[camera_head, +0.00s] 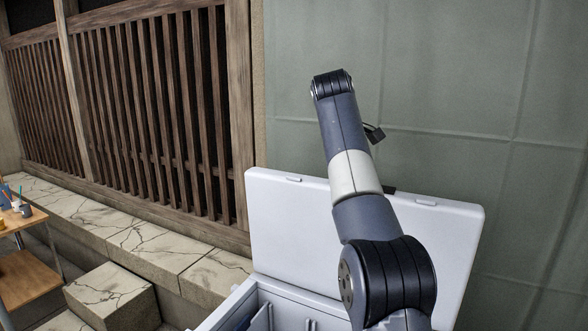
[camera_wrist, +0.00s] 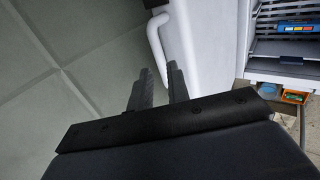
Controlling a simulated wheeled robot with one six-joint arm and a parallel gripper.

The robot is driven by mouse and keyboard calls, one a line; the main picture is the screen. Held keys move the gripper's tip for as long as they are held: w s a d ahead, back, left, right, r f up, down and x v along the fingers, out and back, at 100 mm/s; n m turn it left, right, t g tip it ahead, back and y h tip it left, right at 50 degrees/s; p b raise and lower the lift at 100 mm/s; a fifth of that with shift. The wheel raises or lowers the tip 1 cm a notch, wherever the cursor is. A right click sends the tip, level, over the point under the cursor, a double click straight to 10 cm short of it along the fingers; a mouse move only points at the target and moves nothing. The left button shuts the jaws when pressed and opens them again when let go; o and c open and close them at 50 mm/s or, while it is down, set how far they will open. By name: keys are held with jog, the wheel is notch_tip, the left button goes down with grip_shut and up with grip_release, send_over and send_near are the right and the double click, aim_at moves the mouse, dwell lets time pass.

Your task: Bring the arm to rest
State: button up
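My arm (camera_head: 355,175) is raised and bent in the middle of the head view, in front of an open white box. Its upper end stands against the green-grey wall. In the wrist view, the two dark fingers of my gripper (camera_wrist: 159,68) stand apart with a gap between them. I see nothing held in the gap. A white surface with a curved white handle (camera_wrist: 157,38) shows just past the fingertips; I cannot tell whether they touch it. In the head view my fingers cannot be made out.
The white box has its lid (camera_head: 285,215) up behind my arm. A wooden cart (camera_head: 25,275) with small items stands at far left, by a cracked stone ledge (camera_head: 130,235). The wrist view shows a blue item with coloured patches (camera_wrist: 298,27) and an orange container (camera_wrist: 292,97) at right.

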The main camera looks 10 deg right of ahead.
jog(key=x, duration=0.6)
jog(key=shift+f, duration=0.25)
jog(key=shift+s+a, duration=0.1)
jog(key=shift+s, duration=0.05)
